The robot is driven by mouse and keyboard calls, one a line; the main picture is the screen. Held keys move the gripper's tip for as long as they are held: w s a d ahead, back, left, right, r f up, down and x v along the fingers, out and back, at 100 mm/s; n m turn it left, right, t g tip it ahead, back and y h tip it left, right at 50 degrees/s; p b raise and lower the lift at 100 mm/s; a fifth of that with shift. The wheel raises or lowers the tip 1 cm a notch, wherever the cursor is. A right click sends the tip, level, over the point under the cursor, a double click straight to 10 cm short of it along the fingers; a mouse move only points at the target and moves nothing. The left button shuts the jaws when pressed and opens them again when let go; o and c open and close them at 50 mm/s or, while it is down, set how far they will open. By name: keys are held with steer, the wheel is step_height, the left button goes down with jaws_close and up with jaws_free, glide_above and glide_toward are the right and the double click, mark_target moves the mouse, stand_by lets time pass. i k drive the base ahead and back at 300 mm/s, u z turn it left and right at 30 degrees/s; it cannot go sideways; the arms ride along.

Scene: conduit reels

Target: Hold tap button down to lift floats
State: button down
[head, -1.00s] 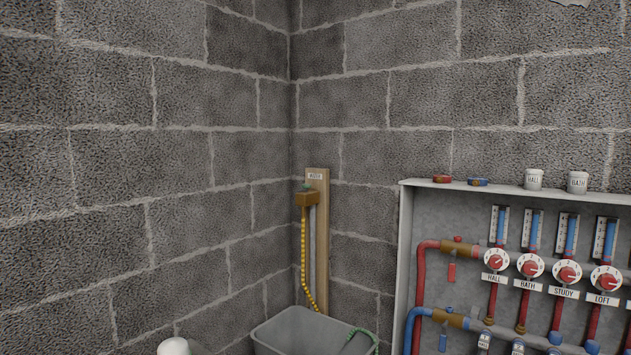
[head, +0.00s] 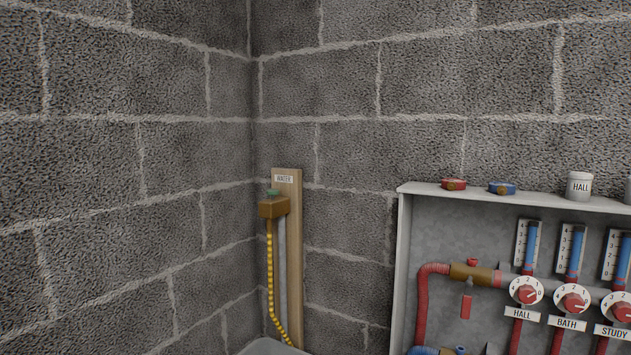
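The tap (head: 273,207) is a brown block on a wooden board (head: 289,240) labelled WATER, near the room corner in the head view. A small green button (head: 273,192) sits on top of the block. A yellow hose (head: 270,285) hangs from the block down to a grey tub (head: 272,346), of which only the rim shows. Blue floats show in the gauges for HALL (head: 531,245), BATH (head: 575,252) and STUDY (head: 623,262); their exact levels are hard to read. My gripper is not in view.
An open grey cabinet (head: 402,265) with red pipes and dials stands at the right. A red cap (head: 453,184), a blue cap (head: 502,188) and a white HALL pot (head: 579,186) sit on its top. Bare block walls fill the left and back.

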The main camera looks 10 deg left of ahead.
mark_target(272, 192)
steer(key=u, duration=0.2)
steer(key=i, duration=1)
steer(key=u, duration=0.6)
